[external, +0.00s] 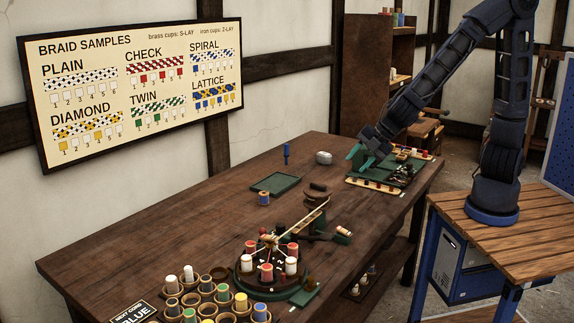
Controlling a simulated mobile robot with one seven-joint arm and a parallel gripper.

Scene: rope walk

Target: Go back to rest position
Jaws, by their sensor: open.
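My gripper (361,156) has teal-green fingers and is at the far end of the wooden workbench (180,226). It is low, just left of a green tray (388,178) that holds small dark parts. The fingers are spread apart and I see nothing between them. My arm reaches down to the left from its base, which stands on a slatted wooden table (505,236) at the right. Whether the fingers touch the tray or bench is too small to tell.
A round braiding stand (268,268) with several spools is nearer the camera. Cups with spools crowd the near end. The left bench is clear.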

